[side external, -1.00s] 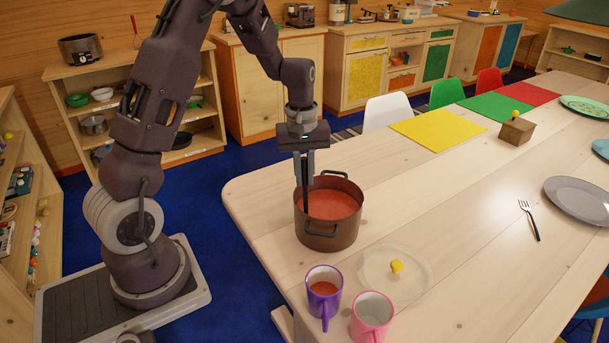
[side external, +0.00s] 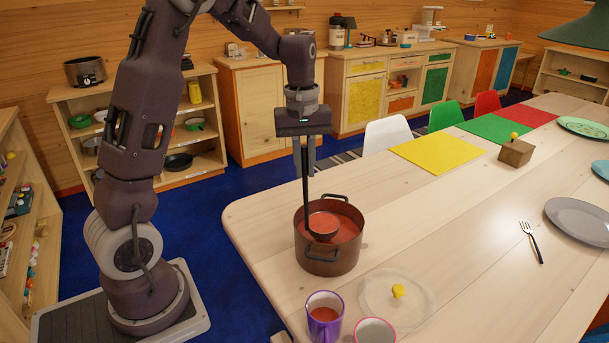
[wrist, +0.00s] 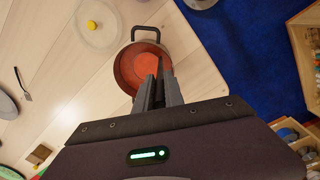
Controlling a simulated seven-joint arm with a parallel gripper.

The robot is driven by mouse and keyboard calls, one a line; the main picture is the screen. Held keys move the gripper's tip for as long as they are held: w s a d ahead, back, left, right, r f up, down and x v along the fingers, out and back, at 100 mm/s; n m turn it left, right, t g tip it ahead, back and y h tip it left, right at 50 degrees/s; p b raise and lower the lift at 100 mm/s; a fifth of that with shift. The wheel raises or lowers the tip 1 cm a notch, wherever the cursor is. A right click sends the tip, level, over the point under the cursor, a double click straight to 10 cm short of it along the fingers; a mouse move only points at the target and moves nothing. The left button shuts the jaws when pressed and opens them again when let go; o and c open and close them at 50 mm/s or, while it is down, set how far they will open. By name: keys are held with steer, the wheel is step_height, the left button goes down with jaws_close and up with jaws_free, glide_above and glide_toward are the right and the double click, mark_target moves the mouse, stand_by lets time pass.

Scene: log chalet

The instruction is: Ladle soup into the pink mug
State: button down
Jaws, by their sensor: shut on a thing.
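My gripper (side external: 306,158) is shut on the handle of a dark ladle (side external: 306,190), which hangs upright below it. The ladle's bowl, with red-orange soup in it, is within the outline of the brown pot (side external: 322,266), near the rim; its exact height above the soup (side external: 346,226) is unclear. In the wrist view the pot (wrist: 183,50) lies beyond my fingers (wrist: 160,92). The pink mug (side external: 374,331) stands on the table in front of the pot, cut off by the picture's bottom edge; its visible inside is pale, with no soup seen.
A purple mug (side external: 324,300) with soup inside stands left of the pink mug. A clear lid (side external: 420,300) with a yellow knob lies beside the pot. A fork (side external: 530,240), grey plate (side external: 580,222) and wooden block (side external: 516,154) are farther right. The table between is clear.

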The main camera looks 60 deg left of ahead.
mark_target(305, 148)
steer(key=shift+r, duration=2.05)
steer(key=shift+r, duration=2)
steer(key=s+d, duration=0.4)
steer(key=d, duration=1.3)
steer(key=s+d+f, duration=0.1)
steer(key=s+d, duration=0.3)
steer(key=d, duration=1.3)
steer(key=shift+s+f, duration=0.15)
steer(key=shift+s, duration=0.05)
steer(key=shift+a+f, duration=0.1)
